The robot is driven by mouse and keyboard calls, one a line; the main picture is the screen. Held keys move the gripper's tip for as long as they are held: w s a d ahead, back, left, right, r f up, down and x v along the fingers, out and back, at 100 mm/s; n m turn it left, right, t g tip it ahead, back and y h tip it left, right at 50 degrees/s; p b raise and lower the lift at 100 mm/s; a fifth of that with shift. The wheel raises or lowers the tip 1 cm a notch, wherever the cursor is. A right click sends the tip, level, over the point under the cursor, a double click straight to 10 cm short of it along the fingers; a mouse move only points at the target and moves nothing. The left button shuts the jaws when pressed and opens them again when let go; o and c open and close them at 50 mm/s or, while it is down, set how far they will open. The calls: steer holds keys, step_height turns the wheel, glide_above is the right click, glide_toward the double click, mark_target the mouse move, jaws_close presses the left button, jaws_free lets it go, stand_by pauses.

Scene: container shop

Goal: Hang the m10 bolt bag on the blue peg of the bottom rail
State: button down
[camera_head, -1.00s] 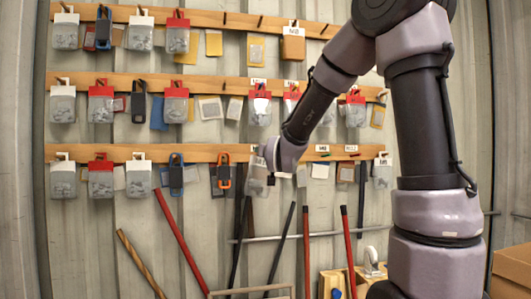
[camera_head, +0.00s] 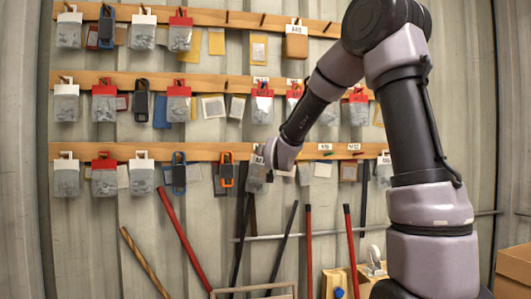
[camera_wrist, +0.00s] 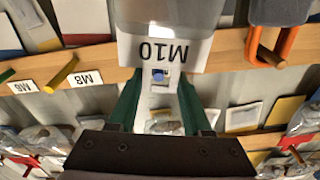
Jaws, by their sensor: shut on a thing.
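The M10 bolt bag (camera_head: 256,182) hangs from my gripper (camera_head: 268,158) at the bottom rail (camera_head: 200,152), just right of an orange carabiner. In the wrist view, which is upside down, its white card (camera_wrist: 185,58) reads M10, with the clear bag above it. My gripper (camera_wrist: 160,98) is shut on this card between two green fingers. The blue peg (camera_wrist: 158,76) shows as a round blue end inside the card's hanging hole. How far the peg passes through the hole cannot be told.
The orange carabiner (camera_head: 227,170) hangs close beside the bag. A yellow peg (camera_wrist: 62,74) and a green peg (camera_wrist: 7,75) stand empty on the other side. Several bags hang on the rails above. Long-handled tools (camera_head: 307,250) lean below.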

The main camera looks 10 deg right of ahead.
steer(key=shift+w, duration=0.8)
steer(key=shift+w+f, duration=0.3)
steer(key=shift+w, duration=0.35)
